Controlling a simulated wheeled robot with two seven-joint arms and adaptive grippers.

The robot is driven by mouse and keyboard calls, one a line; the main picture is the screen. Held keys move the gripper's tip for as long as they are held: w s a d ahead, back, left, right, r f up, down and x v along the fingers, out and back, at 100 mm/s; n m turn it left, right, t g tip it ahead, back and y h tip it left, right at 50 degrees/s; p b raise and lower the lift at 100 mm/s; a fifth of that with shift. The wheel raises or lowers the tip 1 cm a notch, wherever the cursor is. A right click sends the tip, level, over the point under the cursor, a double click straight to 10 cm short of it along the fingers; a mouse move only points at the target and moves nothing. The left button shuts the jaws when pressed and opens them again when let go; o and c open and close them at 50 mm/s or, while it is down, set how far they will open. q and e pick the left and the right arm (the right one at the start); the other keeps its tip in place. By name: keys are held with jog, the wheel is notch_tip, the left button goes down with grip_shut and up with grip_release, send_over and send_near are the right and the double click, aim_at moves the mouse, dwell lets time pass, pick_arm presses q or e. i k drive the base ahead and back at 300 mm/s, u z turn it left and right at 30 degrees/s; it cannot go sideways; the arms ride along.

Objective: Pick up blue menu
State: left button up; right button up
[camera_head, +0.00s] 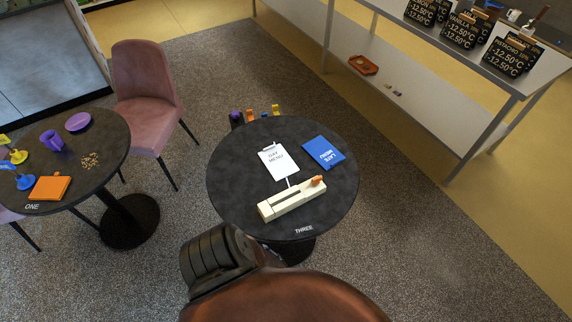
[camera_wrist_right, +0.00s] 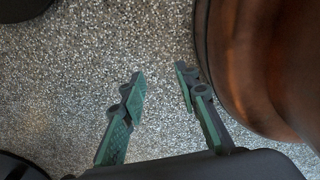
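The blue menu (camera_head: 333,159) lies flat on the right part of the round dark table marked THREE (camera_head: 232,203) in the head view. White lettering on it appears to read LATE MENU. It is fully visible, with nothing on top of it. My right gripper (camera_wrist_right: 160,72) shows in the right wrist view, its two green fingers apart with nothing between them. My left gripper is in neither view.
A white DAY MENU board (camera_head: 278,165) lies left of the blue menu. A cream block with a slot (camera_head: 285,204) sits in front, with a small orange piece on its end. A pink chair (camera_head: 145,85) stands back left.

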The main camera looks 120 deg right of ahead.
aim_at(327, 155)
jog(key=i, duration=0.3)
jog(key=z, duration=1.8)
jog(key=i, duration=0.35)
jog(key=z, duration=3)
jog(key=i, duration=1)
jog(key=u, duration=0.05)
